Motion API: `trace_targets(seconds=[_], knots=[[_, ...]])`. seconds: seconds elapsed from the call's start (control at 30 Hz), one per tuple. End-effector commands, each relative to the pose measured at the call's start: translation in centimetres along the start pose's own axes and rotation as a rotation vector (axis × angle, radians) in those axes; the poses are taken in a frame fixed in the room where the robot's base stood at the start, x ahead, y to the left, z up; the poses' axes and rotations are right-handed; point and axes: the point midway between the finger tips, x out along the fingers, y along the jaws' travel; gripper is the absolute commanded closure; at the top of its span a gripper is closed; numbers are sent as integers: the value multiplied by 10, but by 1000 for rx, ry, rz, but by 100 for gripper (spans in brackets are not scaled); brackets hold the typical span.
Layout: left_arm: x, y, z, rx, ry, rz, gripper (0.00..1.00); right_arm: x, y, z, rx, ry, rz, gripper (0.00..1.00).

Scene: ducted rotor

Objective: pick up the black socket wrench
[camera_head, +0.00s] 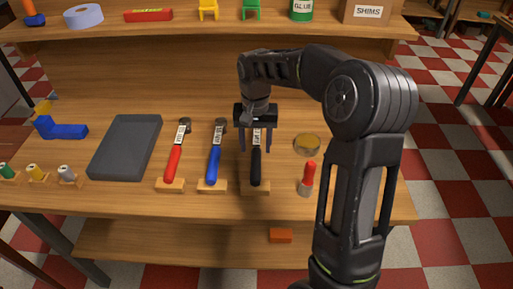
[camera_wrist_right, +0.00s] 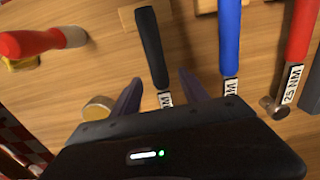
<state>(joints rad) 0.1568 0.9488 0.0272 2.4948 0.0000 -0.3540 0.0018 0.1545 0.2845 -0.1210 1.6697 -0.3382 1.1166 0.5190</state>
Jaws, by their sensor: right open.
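The black socket wrench (camera_head: 256,165) lies on the wooden bench, its handle end on a small wooden block and its labelled shaft pointing away. My right gripper (camera_head: 255,150) is open above it, with one finger on each side of the shaft. In the right wrist view, the black handle (camera_wrist_right: 151,45) extends from between the open fingers (camera_wrist_right: 160,88), and part of the shaft is hidden by the gripper body. I cannot tell how high the fingers are above the bench. My left gripper is not in view.
A blue wrench (camera_head: 215,160) and a red wrench (camera_head: 174,160) lie to the left on similar blocks. A grey slab (camera_head: 126,147) lies farther left. A shelf (camera_head: 225,27) runs behind.

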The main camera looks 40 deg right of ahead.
Motion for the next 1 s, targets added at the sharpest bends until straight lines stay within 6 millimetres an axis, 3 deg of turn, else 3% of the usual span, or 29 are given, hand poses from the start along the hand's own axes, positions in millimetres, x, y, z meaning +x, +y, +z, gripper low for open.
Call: trace_targets(seconds=[0.27, 0.63, 1.0], knots=[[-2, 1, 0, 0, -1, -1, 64, 4, 1, 0, 1, -2, 1, 48], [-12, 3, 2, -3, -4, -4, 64, 50, 2, -1, 0, -1, 0, 48], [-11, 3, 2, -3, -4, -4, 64, 52, 2, -1, 0, 0, 0, 48]])
